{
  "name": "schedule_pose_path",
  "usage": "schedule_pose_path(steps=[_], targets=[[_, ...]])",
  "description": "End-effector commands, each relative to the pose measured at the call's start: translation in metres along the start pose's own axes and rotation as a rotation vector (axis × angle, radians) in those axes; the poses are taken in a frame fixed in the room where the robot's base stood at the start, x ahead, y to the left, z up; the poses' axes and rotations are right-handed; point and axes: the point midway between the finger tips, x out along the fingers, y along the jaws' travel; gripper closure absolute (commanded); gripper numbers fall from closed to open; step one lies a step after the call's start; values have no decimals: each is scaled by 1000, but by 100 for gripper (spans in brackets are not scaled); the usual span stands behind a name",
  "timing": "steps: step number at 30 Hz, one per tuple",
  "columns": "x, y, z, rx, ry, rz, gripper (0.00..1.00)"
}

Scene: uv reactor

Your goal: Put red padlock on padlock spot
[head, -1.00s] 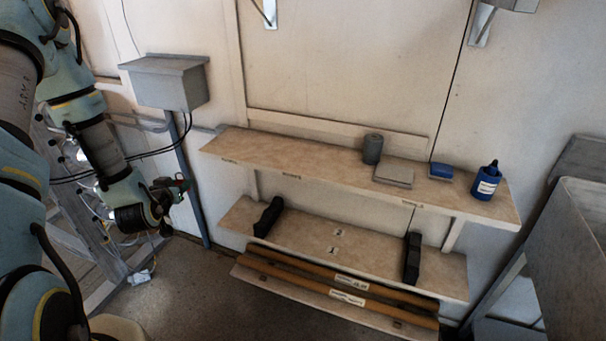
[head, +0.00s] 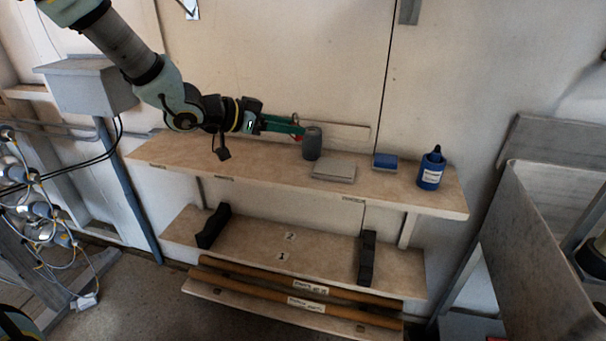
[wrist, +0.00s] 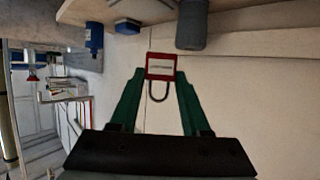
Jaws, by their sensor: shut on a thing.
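My gripper (wrist: 161,75) has green fingers and is shut on the red padlock (wrist: 161,66). In the wrist view the padlock shows a pale label on its red body, and its grey shackle points back toward the palm. In the head view my gripper (head: 299,128) is over the upper shelf (head: 240,164), its fingertips just left of a dark grey cylinder (head: 312,147). Only a small bit of red shows at the fingertips there. I cannot tell which mark on the shelf is the padlock spot.
A flat grey box (head: 334,171), a blue box (head: 385,161) and a blue bottle (head: 431,170) stand right of the cylinder on the upper shelf. The lower shelf (head: 320,255) holds two black supports. A grey bin (head: 540,230) stands at the right. The shelf's left part is bare.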

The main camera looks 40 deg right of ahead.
Motion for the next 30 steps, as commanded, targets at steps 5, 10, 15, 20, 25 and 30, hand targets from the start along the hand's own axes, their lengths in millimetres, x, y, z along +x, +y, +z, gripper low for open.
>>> schedule_pose_path(steps=[5,10,15,20,25,30], targets=[[13,4,26,-3,-2,13,100],[23,3,49,0,-1,12,100],[27,3,60,1,0,11,100],[35,3,81,-2,-1,11,100],[39,3,90,2,0,9,100],[39,3,90,3,0,9,100]])
